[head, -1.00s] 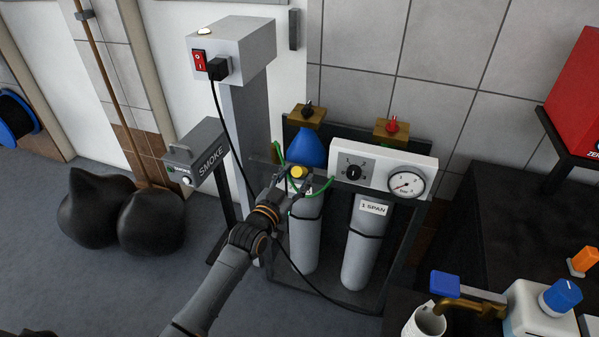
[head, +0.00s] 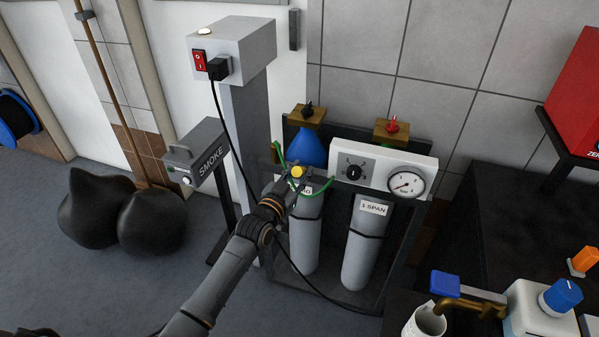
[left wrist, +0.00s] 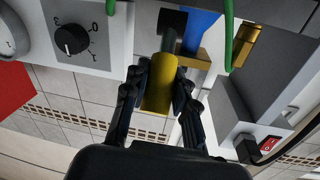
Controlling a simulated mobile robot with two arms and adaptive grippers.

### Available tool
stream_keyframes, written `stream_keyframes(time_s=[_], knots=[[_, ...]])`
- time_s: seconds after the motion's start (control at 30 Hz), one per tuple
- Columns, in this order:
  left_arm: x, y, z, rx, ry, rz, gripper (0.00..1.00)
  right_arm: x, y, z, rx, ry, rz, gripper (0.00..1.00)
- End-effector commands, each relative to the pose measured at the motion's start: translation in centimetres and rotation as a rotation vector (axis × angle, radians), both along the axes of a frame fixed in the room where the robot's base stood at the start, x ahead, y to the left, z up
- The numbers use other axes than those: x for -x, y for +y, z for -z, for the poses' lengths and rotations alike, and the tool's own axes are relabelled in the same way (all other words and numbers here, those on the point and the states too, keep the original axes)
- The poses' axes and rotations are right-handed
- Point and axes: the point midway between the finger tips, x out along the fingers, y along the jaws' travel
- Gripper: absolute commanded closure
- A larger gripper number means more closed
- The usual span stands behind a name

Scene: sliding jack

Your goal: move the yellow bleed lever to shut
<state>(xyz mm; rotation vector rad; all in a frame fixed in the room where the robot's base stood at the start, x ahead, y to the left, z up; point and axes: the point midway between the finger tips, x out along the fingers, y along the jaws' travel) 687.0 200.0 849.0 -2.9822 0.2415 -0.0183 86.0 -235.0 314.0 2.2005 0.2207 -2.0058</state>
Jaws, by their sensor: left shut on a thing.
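The yellow bleed lever (head: 297,171) shows as a small yellow grip at the left end of the white gauge panel (head: 330,148), just below the blue cone-shaped piece (head: 309,148). In the left wrist view the yellow lever (left wrist: 159,84) is a thick yellow cylinder on a dark stem. My left gripper (head: 291,179) reaches it from below left and is shut on it, with one finger on each side in the left wrist view (left wrist: 160,78). The fingers partly hide it in the head view. My right gripper is not in view.
A black dial (head: 353,172) and a round gauge (head: 405,184) sit on the panel right of the lever. Two grey cylinders (head: 357,255) stand below. A green hose (head: 279,151) loops close by the gripper. A black cable (head: 229,140) hangs left of it, from the switch box (head: 240,48).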

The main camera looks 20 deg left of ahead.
Motion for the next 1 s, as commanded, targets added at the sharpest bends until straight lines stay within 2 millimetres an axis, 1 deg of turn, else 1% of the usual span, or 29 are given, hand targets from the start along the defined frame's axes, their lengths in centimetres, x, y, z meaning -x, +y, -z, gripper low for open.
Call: stream_keyframes(time_s=[0.17, 0.27, 0.37, 0.47, 0.6, 0.8, 0.9, 1.0], knots=[[-0.1, 0.0, -0.3, -0.001, 0.012, 0.000, 1.00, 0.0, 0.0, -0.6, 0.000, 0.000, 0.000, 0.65], [-0.2, 0.0, -0.6, -0.003, 0.034, 0.000, 1.00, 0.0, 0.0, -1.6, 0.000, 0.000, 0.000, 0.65], [-0.4, 0.0, -1.2, -0.003, 0.071, -0.001, 1.00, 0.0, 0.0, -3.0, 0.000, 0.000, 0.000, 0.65], [-0.7, 0.0, -1.7, -0.005, 0.124, 0.000, 1.00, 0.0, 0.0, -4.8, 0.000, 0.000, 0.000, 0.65], [-1.2, 0.0, -2.4, -0.008, 0.217, -0.001, 1.00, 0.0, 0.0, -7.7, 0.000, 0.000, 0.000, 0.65], [-2.3, 0.0, -3.0, -0.014, 0.373, 0.000, 1.00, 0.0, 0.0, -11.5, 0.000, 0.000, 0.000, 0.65], [-2.9, -0.1, -3.2, -0.018, 0.459, -0.001, 1.00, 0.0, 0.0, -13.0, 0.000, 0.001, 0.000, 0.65], [-3.6, -0.1, -3.3, -0.020, 0.548, -0.001, 1.00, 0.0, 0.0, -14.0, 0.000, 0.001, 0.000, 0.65]])
